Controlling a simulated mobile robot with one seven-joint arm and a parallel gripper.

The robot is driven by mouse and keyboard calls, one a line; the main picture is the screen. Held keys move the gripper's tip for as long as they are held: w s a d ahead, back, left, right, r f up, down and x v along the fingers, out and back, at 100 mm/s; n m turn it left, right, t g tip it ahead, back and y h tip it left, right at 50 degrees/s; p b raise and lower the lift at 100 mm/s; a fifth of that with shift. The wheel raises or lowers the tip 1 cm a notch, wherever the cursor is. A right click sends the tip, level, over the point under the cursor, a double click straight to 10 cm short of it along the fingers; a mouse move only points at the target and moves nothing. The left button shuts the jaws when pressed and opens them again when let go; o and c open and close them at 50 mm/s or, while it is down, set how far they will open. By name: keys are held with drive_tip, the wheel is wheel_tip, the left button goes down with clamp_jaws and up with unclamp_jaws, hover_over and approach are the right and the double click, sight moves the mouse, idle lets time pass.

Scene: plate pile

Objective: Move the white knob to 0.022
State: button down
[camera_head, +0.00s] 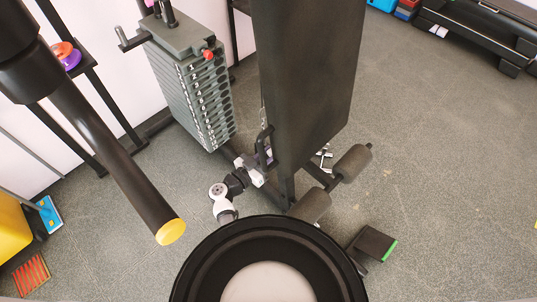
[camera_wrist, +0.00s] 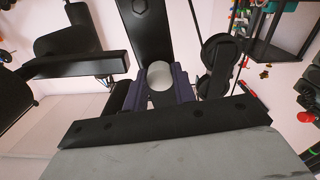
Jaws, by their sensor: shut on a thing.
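The white knob (camera_wrist: 159,74) shows as a pale round end in the wrist view, in front of a dark upright bar. My gripper (camera_wrist: 160,92) has its two dark bluish fingers on either side of the knob, shut on it. In the head view my gripper (camera_head: 263,163) is low beside the foot of the big dark upright pad of an exercise machine. I cannot make out the knob itself in the head view; the gripper and the machine's frame hide it there.
A numbered weight stack (camera_head: 200,100) with a red knob (camera_head: 208,54) stands behind the gripper to the left. A black bar with a yellow end (camera_head: 171,232) slants down at left. Padded rollers (camera_head: 351,165) stand right. The floor at right is mostly clear.

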drive_tip(key=p+v, duration=0.1)
drive_tip(key=v, duration=0.1)
drive_tip(key=shift+s+a+f+p, duration=0.1)
drive_tip(key=shift+s+a+p, duration=0.1)
drive_tip(key=shift+p, duration=0.1)
drive_tip(key=c, duration=1.1)
unclamp_jaws()
drive_tip(key=shift+s+a, duration=0.1)
drive_tip(key=shift+s, duration=0.05)
